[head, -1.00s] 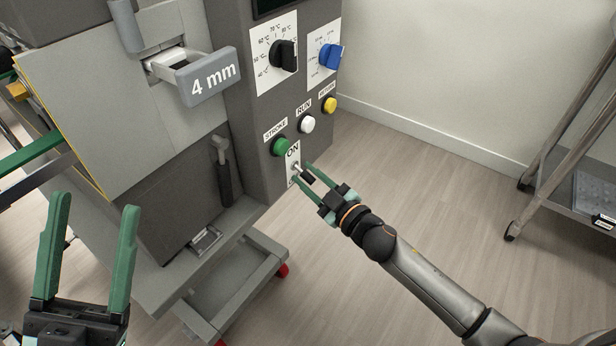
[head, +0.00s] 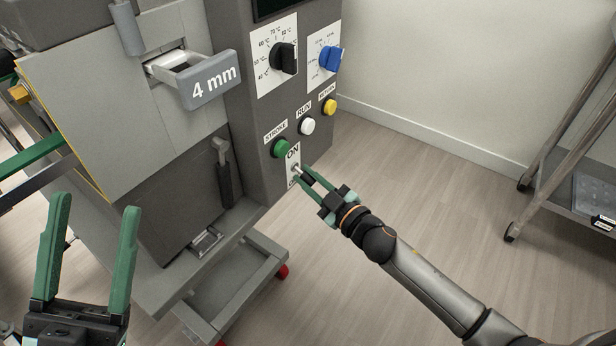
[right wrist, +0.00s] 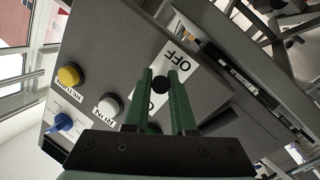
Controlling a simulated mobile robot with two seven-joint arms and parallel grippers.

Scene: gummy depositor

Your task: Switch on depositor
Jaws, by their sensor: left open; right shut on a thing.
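The depositor (head: 256,115) is a grey cabinet on the left of the head view. Its power switch (head: 296,168) is a small toggle on a white plate marked ON above and OFF below, low on the panel. My right gripper (head: 303,174) is shut on the toggle. In the right wrist view the toggle's black tip (right wrist: 161,85) sits between the green fingers (right wrist: 161,88), beside the OFF lettering. The fingers partly hide the toggle, so I cannot tell its exact tilt. My left gripper (head: 92,205) is open and empty at lower left.
Green (head: 281,148), white (head: 307,126) and yellow (head: 329,107) buttons sit just above the switch, below a black dial (head: 284,58) and a blue dial (head: 330,60). A metal cart (head: 572,195) stands at far right. The floor between is clear.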

